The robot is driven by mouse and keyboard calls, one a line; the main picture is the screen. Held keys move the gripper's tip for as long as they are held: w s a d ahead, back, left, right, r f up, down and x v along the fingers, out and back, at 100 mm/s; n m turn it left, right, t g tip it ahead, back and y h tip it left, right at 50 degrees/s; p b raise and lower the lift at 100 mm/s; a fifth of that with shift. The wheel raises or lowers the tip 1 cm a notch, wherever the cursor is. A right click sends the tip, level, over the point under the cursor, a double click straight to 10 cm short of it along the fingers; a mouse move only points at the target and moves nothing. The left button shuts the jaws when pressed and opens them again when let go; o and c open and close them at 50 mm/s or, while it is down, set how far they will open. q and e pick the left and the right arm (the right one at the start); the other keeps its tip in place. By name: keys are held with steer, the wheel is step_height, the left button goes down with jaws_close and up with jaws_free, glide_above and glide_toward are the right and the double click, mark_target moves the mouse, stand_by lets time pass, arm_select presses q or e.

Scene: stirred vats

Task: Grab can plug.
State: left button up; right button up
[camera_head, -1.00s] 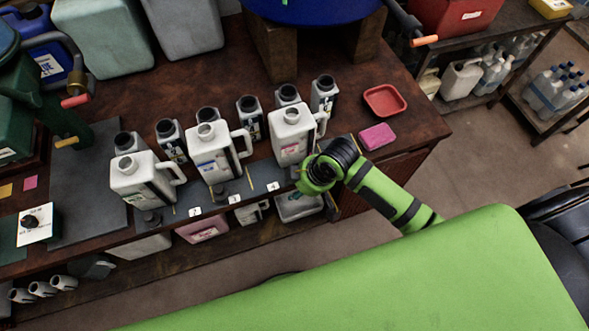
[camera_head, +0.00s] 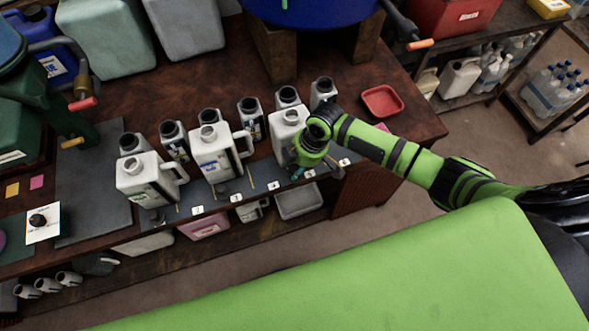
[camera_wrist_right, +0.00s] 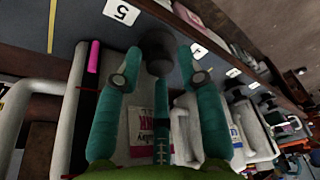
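Three white jugs stand in a row on the bench: the left jug (camera_head: 140,182), the middle jug (camera_head: 212,158) and the right jug (camera_head: 284,128). Small dark plugs stand on the grey strip in front of them, such as the left plug (camera_head: 157,216) and the middle plug (camera_head: 222,194). My right gripper (camera_head: 300,172) points down at the front of the right jug and partly hides it. In the right wrist view, a dark can plug (camera_wrist_right: 158,52) lies between the spread teal fingertips of my right gripper (camera_wrist_right: 157,70). My left gripper is not in view.
Several smaller bottles with dark necks (camera_head: 248,108) stand behind the jugs. A red tray (camera_head: 381,101) lies at the bench's right end. Numbered cards (camera_head: 236,198) mark the front edge. A grey bin (camera_head: 299,202) is on the shelf below.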

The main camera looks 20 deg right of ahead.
steer(key=shift+a+f, duration=0.15)
steer(key=shift+f, duration=0.4)
steer(key=c, duration=0.6)
steer(key=shift+r, duration=0.1)
